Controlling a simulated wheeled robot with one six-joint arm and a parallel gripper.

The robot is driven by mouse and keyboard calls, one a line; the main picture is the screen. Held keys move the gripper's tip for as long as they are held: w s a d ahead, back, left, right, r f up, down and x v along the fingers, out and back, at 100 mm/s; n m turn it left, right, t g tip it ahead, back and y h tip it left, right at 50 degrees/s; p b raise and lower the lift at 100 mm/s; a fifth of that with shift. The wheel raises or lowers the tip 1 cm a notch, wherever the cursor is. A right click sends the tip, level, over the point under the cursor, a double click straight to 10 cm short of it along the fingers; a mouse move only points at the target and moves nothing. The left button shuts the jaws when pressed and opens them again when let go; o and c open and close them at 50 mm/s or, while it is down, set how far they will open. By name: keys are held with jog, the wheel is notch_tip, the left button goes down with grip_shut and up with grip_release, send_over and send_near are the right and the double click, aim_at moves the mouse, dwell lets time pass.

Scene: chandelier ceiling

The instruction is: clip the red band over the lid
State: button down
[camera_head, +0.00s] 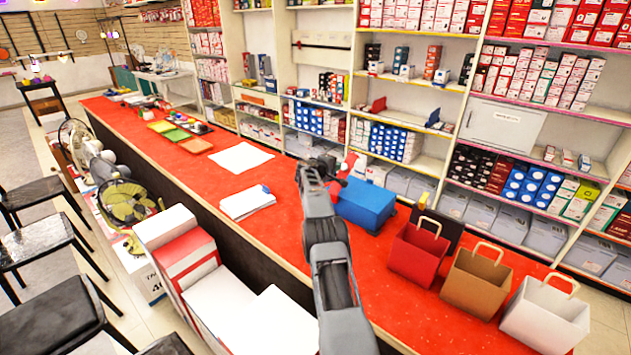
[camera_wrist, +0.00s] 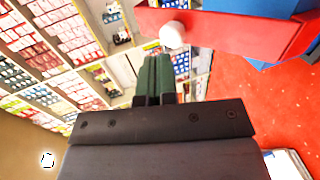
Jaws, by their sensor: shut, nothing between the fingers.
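A blue box (camera_head: 366,204) stands on the red counter just right of my gripper in the head view; part of it also shows at the top right of the wrist view (camera_wrist: 262,5). The red band (camera_head: 348,166) rises above the box's far left end in the head view. In the wrist view the band (camera_wrist: 235,34) is a broad red strip with a round white knob (camera_wrist: 172,34). My gripper (camera_head: 322,168) is shut and empty, with its dark fingers (camera_wrist: 155,75) just below the knob in the wrist view. Whether they touch the band I cannot tell.
Red, brown and white paper bags (camera_head: 418,252) stand right of the box on the counter (camera_head: 300,235). White papers (camera_head: 247,202) and coloured trays (camera_head: 177,134) lie to the left. Stocked shelves (camera_head: 405,85) stand behind. White boxes (camera_head: 240,305) stand at the counter's front.

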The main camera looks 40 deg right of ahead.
jog(key=shift+d, duration=0.25)
notch_tip(320, 180, up, 14)
jog(key=p, duration=0.7)
jog(key=shift+p, duration=0.4)
